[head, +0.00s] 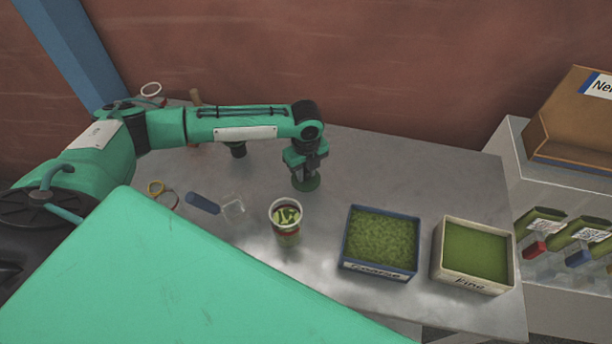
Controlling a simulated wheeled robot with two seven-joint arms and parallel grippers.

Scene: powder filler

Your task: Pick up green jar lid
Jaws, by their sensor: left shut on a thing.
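My left gripper (306,176) reaches down over the middle of the table, right of and behind the open jar. It is shut on the green jar lid (306,185), a flat dark green disc under the fingertips. I cannot tell whether the lid touches the table or is just above it. The fingers hide part of the lid. My right gripper is not in view.
A blue-rimmed "Coarse" box (347,262) and a pale "Fine" box (440,272) of green powder stand at the right. The grey table (420,175) is clear behind the boxes.

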